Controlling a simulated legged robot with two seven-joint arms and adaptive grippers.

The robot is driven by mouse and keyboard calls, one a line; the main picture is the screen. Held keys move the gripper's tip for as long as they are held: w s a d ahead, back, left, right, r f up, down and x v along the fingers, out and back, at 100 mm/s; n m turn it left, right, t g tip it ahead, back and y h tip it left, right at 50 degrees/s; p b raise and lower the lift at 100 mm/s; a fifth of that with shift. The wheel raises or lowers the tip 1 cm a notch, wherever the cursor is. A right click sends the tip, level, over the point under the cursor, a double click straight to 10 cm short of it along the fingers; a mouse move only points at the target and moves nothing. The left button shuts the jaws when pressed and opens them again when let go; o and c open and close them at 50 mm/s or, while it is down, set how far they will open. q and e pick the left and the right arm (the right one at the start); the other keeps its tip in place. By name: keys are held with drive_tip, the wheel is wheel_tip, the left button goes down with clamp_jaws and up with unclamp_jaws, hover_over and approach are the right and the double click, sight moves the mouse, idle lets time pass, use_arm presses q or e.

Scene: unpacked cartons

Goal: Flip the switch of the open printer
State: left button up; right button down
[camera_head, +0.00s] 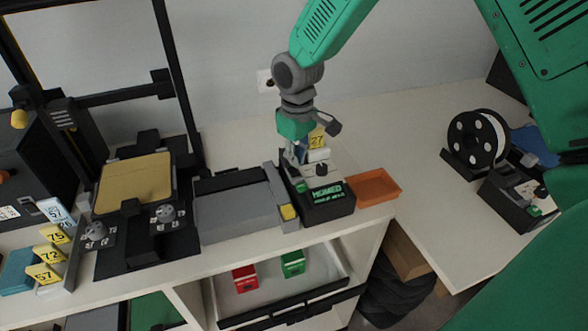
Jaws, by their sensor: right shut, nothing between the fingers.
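The open-frame printer (132,205) stands at the left, with a dark frame and a yellowish bed (135,182). To its right, past a grey box, a dark control box (327,205) has a lit green screen reading "HOMED" and a dark knob. My right gripper (297,155) points down at the back left part of this control box and is shut with nothing in it. Its fingertips are small and partly blend with the box, so I cannot tell whether they touch it. I cannot make out the switch clearly. My left gripper is not in view.
A grey box (235,210) sits left of the control box, and an orange tray (374,187) sits right of it. Yellow number tags (45,273) stand at the far left. A filament spool (475,143) and another control box (515,198) are at the right. White tabletop between is clear.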

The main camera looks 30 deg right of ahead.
drive_tip(key=shift+a, duration=0.35)
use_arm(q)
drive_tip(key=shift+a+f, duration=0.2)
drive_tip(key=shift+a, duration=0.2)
use_arm(e)
drive_tip(key=shift+a+f, duration=0.15)
drive_tip(key=shift+a, duration=0.05)
drive_tip(key=shift+d+f, duration=0.1)
drive_tip(key=shift+d+f, duration=0.35)
drive_tip(key=shift+d, duration=0.05)
use_arm(q)
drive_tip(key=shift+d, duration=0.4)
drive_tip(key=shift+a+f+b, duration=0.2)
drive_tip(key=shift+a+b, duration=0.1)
drive_tip(key=shift+b, duration=0.05)
use_arm(e)
drive_tip(key=shift+a+f, duration=0.2)
drive_tip(key=shift+a, duration=0.15)
